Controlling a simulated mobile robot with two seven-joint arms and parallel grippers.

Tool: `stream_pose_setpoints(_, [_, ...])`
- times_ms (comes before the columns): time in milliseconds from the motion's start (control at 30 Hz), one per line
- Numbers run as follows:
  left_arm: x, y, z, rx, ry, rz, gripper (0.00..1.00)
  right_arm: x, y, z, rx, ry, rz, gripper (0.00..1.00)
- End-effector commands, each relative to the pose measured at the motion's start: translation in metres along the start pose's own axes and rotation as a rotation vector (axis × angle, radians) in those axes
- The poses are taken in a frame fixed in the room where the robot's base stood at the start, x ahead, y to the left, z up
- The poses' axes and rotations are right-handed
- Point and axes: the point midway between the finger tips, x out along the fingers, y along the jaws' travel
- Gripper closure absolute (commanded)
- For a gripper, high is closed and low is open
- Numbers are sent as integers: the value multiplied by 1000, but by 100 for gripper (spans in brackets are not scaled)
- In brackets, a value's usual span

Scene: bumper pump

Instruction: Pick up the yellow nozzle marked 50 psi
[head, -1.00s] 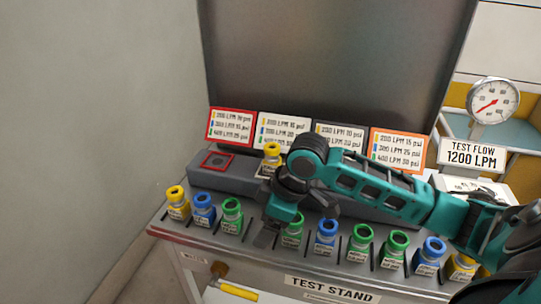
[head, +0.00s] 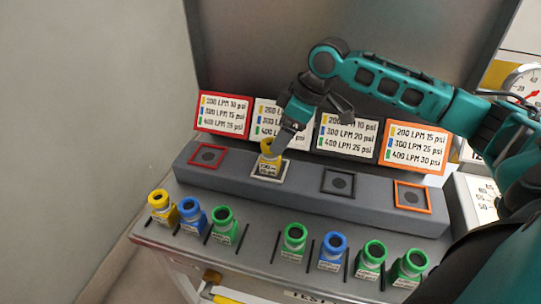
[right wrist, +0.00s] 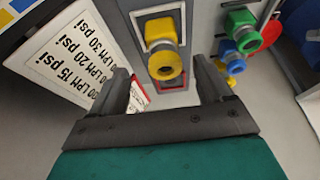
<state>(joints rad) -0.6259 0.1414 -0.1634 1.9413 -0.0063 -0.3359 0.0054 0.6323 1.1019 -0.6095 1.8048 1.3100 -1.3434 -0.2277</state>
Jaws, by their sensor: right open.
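A yellow nozzle (head: 269,152) stands upright in the white-framed square of the raised ledge. It also shows in the right wrist view (right wrist: 164,58), between and beyond my fingers. Another yellow nozzle (head: 160,206) stands at the left end of the front row, its lower part pale. I cannot read a psi marking on either nozzle. My right gripper (head: 287,132) is open, close above and beside the ledge's yellow nozzle. In the right wrist view its two fingers (right wrist: 163,88) are spread with nothing between their pads. My left gripper is not in view.
Blue and green nozzles, such as this blue one (head: 332,250), fill the front row, with dark slots between them. The red-framed (head: 207,156), black-framed (head: 338,184) and orange-framed (head: 412,197) squares are empty. Label cards (head: 224,113) and a tall grey panel stand behind.

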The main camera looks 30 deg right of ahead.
Motion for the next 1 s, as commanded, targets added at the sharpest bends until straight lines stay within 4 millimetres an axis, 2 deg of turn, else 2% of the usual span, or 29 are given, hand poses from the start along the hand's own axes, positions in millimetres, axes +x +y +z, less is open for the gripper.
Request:
stream_pose_setpoints(100, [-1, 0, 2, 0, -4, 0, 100, 20, -1, 0, 1, 0, -2, 21])
stream_pose_setpoints(367, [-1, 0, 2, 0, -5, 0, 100, 41, -2, 2, 1, -1, -2, 21])
stream_pose_setpoints(600, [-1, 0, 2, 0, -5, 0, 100, 76, -6, 6, 2, -1, -1, 21])
stream_pose_setpoints(733, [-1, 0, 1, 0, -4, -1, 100, 84, -6, 6, 1, -1, 0, 21])
stream_pose_setpoints(933, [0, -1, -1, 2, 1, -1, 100, 84, -6, 6, 0, -1, 1, 21])
stream_pose_setpoints(1000, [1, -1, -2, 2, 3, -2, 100, 84, -6, 6, 0, -1, 1, 27])
